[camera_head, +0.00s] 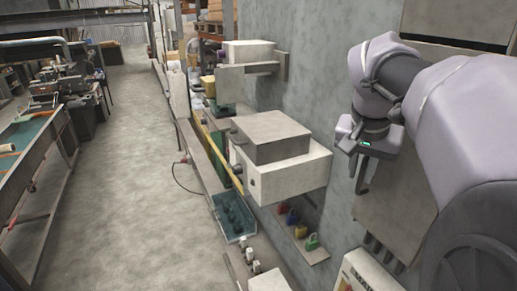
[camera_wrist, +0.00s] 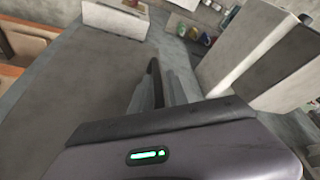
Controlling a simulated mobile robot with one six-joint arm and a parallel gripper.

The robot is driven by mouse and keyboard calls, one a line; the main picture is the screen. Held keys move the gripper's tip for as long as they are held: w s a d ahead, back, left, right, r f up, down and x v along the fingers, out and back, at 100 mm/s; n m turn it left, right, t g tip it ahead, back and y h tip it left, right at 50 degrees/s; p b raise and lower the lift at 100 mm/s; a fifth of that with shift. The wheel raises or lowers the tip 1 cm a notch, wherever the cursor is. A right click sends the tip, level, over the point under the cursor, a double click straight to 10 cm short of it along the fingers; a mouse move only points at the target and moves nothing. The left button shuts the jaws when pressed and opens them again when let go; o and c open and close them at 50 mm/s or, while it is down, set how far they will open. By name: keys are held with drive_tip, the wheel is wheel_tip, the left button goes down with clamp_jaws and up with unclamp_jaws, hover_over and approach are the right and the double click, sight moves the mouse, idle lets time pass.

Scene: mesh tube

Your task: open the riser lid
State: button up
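A white wall box (camera_head: 300,172) stands left of my gripper in the head view. A raised grey block with a flat top (camera_head: 270,127), which looks like the riser lid, sits on it and appears closed. Round dark knobs show on the box's left side. In the wrist view a white and grey box (camera_wrist: 232,48), probably the same one, is at the upper right. My gripper (camera_head: 362,178) hangs in front of the wall, right of the box and apart from it. Its narrow fingers (camera_wrist: 160,88) show in the wrist view, holding nothing visible; their gap is unclear.
A teal bin (camera_head: 232,217) is lower left. Another white box (camera_head: 249,53) is farther along the wall. A grey panel (camera_head: 395,210) is behind my arm. The floor aisle (camera_head: 120,170) is clear.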

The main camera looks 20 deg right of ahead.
drive_tip(key=shift+s+f, duration=0.25)
drive_tip(key=shift+f, duration=0.05)
drive_tip(key=shift+w+d, duration=0.15)
drive_tip(key=shift+w, duration=0.05)
clamp_jaws()
idle(1.1)
